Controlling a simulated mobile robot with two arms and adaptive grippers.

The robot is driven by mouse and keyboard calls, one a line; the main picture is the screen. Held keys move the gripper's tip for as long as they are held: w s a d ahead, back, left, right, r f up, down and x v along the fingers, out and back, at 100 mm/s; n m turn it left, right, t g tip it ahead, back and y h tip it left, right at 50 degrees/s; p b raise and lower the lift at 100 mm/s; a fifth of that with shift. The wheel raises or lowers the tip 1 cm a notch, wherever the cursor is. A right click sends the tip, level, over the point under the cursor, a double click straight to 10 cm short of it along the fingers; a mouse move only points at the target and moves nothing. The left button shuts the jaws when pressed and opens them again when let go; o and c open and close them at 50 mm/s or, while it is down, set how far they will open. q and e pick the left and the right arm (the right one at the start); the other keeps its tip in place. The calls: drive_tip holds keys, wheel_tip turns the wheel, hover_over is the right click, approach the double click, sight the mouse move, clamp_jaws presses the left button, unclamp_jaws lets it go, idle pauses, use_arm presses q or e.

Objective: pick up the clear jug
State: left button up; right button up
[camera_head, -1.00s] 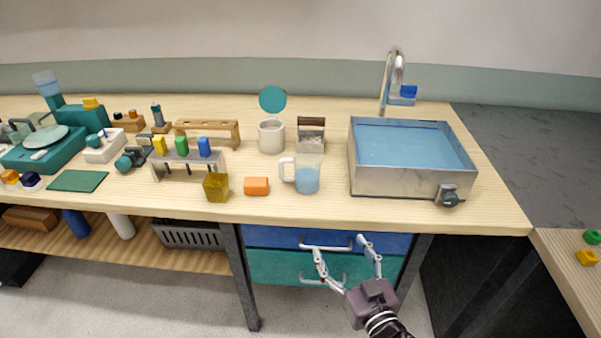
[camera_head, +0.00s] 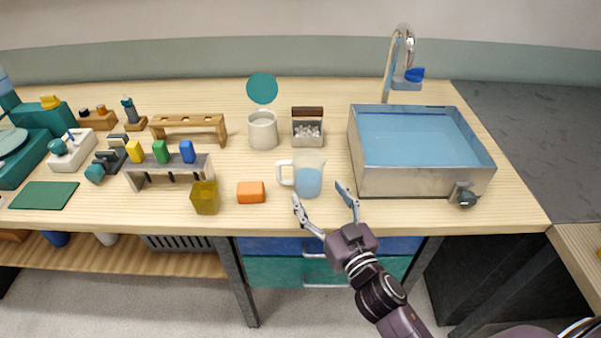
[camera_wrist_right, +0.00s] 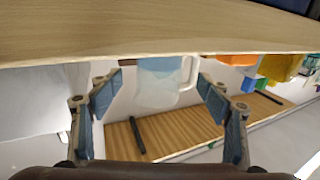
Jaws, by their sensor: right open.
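The clear jug (camera_head: 309,177) stands upright near the front edge of the bench, holding blue liquid, with its white handle on the left. My right gripper (camera_head: 325,192) is open and empty, its two fingers pointing at the jug from the front edge. In the right wrist view the jug (camera_wrist_right: 160,82) shows between and beyond the open fingers (camera_wrist_right: 160,88), apart from them. My left gripper is not in view.
A steel basin of blue water (camera_head: 425,178) stands to the right of the jug. A white mug (camera_head: 262,131) and a small box of pale pieces (camera_head: 307,130) stand behind.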

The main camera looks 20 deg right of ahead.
sight(314, 186)
drive_tip(key=w, duration=0.2)
drive_tip(key=shift+w+a+p, duration=0.1)
drive_tip(key=shift+w+p, duration=0.25)
drive_tip(key=w, duration=0.2)
drive_tip(key=shift+w+a+f, duration=0.15)
drive_tip(key=shift+w, duration=0.15)
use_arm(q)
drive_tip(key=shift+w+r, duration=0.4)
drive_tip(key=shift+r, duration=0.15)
use_arm(e)
drive_tip(key=c, duration=1.4)
use_arm(q)
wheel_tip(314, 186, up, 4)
drive_tip(key=p, duration=0.3)
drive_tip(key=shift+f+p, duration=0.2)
drive_tip(key=shift+p, duration=0.2)
use_arm(e)
wheel_tip(314, 186, up, 20)
